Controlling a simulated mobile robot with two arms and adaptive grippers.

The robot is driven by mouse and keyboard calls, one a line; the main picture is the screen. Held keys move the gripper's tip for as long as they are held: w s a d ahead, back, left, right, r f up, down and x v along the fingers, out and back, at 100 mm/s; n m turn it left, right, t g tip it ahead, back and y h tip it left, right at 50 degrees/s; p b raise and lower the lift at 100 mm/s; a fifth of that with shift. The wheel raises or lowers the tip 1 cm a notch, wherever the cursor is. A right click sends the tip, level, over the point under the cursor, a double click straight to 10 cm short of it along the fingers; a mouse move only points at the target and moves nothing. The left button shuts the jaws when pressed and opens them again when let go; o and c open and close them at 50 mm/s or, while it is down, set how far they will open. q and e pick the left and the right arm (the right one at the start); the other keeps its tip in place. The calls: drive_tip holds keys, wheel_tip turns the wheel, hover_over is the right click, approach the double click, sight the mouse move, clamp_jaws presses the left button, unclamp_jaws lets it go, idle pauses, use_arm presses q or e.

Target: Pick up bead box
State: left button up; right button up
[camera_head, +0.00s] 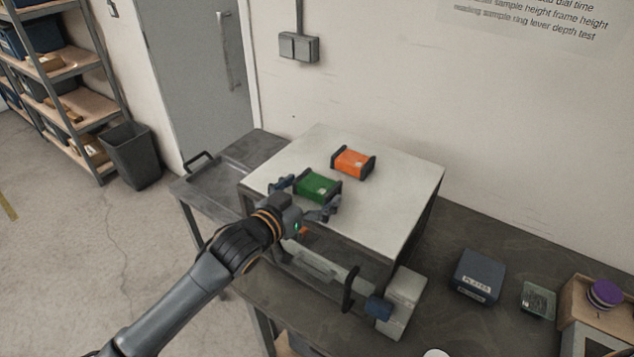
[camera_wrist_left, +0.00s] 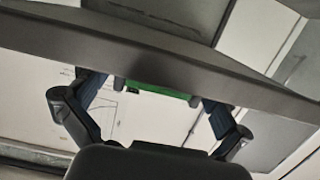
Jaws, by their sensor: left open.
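A green box (camera_head: 317,187) with black end pieces sits on the white top of a stand (camera_head: 392,205). An orange box (camera_head: 353,162) of the same form lies behind it, to the right. No readable label tells me which one is the bead box. My left gripper (camera_head: 303,200) is open at the near side of the green box, one finger toward each end. In the left wrist view a strip of the green box (camera_wrist_left: 155,90) shows between the spread fingers (camera_wrist_left: 153,103). A dark bar hides the rest of it. I cannot tell whether the fingers touch it.
A grey tray surface (camera_head: 222,178) with a handle adjoins the stand on the left. A lever device (camera_head: 402,300) stands in front.

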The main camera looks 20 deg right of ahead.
use_arm(q)
drive_tip(key=shift+x, duration=1)
drive_tip(key=shift+a, duration=0.1)
drive_tip(key=c, duration=1.1)
drive_tip(key=shift+r, duration=0.1)
drive_tip(key=shift+c, duration=0.2)
